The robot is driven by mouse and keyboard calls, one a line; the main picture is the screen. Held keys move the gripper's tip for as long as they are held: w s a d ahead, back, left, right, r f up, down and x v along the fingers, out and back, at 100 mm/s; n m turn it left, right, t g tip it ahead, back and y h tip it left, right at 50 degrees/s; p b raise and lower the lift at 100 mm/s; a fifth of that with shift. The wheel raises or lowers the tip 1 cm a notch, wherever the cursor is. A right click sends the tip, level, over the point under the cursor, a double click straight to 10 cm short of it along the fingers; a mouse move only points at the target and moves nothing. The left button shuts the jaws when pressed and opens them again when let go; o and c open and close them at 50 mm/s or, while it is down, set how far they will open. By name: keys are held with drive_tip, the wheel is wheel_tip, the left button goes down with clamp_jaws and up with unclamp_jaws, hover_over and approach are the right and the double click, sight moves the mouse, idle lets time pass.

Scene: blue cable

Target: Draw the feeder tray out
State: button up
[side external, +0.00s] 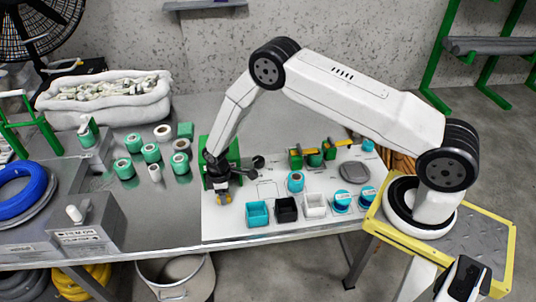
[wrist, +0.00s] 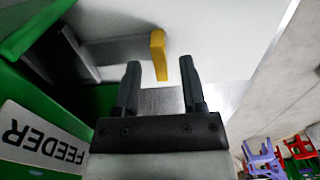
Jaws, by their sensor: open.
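The green feeder (side external: 234,152) stands on the white board, partly hidden behind my wrist in the side view. In the wrist view its green body and white "FEEDER" label (wrist: 45,138) fill the left side, with the lettering upside down. A yellow handle (wrist: 158,50) stands out just ahead of my fingertips, in line with the gap between them. It also shows as a small yellow spot in the side view (side external: 225,199). My gripper (wrist: 161,70) is open and points at the handle, with nothing held. I cannot tell whether a finger touches the handle.
Teal, black and white bins (side external: 286,210) stand along the board's front edge, right of my gripper. Several green spools (side external: 151,153) stand left of the feeder. A green fixture with yellow parts (side external: 313,157) is at the back right. Bare white board (side external: 222,228) lies in front.

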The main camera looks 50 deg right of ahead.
drive_tip(key=shift+f, duration=0.9)
clamp_jaws()
idle(0.9)
